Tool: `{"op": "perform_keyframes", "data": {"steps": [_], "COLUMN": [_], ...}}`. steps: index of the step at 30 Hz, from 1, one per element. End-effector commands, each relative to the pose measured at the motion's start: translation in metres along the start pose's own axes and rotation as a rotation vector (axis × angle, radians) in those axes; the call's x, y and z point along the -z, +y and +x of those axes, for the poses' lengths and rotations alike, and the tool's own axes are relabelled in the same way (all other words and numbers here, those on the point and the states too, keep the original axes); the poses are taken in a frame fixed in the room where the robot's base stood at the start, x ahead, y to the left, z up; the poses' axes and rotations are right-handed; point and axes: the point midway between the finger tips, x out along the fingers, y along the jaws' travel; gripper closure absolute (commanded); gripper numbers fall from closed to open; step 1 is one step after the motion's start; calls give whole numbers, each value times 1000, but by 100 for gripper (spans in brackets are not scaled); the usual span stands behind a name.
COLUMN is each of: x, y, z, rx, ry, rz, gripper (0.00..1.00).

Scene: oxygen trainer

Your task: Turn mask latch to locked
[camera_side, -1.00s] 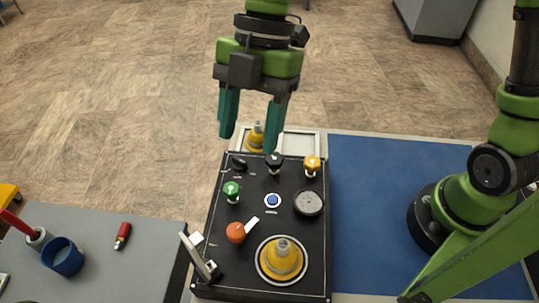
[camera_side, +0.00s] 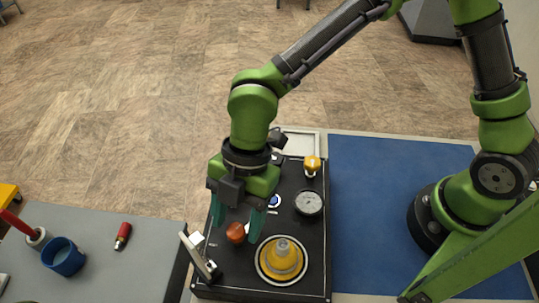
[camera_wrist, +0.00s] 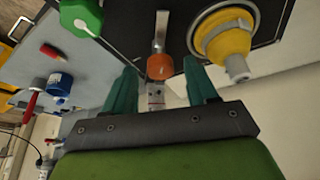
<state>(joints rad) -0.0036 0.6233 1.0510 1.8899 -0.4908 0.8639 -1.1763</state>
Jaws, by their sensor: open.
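An orange round knob (camera_side: 236,232) stands on the black panel (camera_side: 309,233); it may be the mask latch, but no readable label confirms this. In the wrist view the orange knob (camera_wrist: 160,67) has a pale metal lever (camera_wrist: 161,31) pointing away from my gripper. My gripper (camera_side: 238,220) is above the knob, pointing down. In the wrist view its open teal fingers (camera_wrist: 161,70) stand on either side of the knob, with gaps visible. Most of the lever is hidden in the side view.
A yellow mask-like cone (camera_side: 282,258) sits in a round seat beside the knob, and a tilted metal bracket (camera_side: 197,258) stands at the panel's left edge. A gauge (camera_side: 309,202) and yellow knob (camera_side: 312,164) are farther back. A blue cup (camera_side: 63,257) stands left.

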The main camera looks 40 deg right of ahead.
Motion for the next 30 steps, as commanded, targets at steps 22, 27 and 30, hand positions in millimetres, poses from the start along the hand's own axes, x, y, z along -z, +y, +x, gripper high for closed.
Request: {"op": "perform_keyframes", "data": {"steps": [22, 27, 30], "x": [0, 0, 0], "y": [0, 0, -1], "z": [6, 5, 5], "rx": [0, -3, -11], "ry": [-1, -1, -1], "rz": [0, 8, 26], "gripper": [99, 99, 99]}}
